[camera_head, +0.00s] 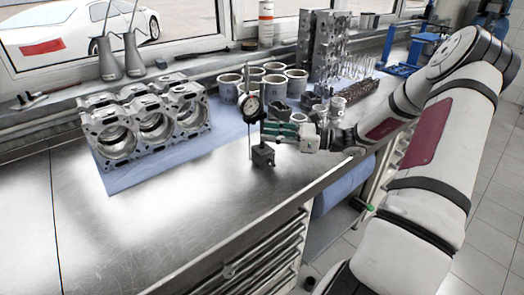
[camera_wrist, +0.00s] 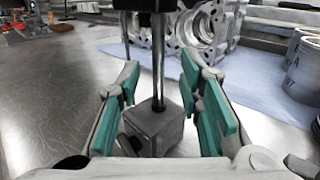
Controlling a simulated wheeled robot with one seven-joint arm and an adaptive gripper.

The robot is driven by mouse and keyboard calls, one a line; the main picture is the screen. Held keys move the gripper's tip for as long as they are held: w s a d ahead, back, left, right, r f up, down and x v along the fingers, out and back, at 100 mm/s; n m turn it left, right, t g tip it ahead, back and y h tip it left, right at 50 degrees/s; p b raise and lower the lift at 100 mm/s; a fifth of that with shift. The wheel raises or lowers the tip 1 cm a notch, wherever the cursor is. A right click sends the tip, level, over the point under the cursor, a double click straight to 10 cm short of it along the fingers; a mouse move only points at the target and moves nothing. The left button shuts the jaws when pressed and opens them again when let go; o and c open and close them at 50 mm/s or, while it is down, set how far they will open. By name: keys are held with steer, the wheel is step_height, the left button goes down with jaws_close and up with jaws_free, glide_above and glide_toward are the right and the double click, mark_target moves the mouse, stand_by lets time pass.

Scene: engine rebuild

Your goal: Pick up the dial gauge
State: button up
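The dial gauge (camera_head: 252,107) stands upright on the metal bench, with a round dial on a thin vertical post above a dark block base (camera_head: 262,155). My gripper (camera_head: 272,131) comes in from the right at post height, below the dial. In the wrist view, my gripper (camera_wrist: 160,75) is open, with green pads to the left and right of the dial gauge's post (camera_wrist: 158,65). Gaps show between the post and both pads. The block base (camera_wrist: 154,128) shows between the fingers; the dial face is out of view there.
An engine block (camera_head: 150,122) sits on a blue cloth (camera_head: 125,178) to the left. Several grey cylinders (camera_head: 275,88) and an upright metal part (camera_head: 322,50) stand behind the gauge. The bench's front left (camera_head: 130,235) is clear.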

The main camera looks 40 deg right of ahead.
steer(key=shift+x, duration=1.4)
steer(key=shift+c, duration=0.5)
jaws_close()
steer(key=shift+a+r, duration=0.1)
steer(key=shift+r, duration=0.05)
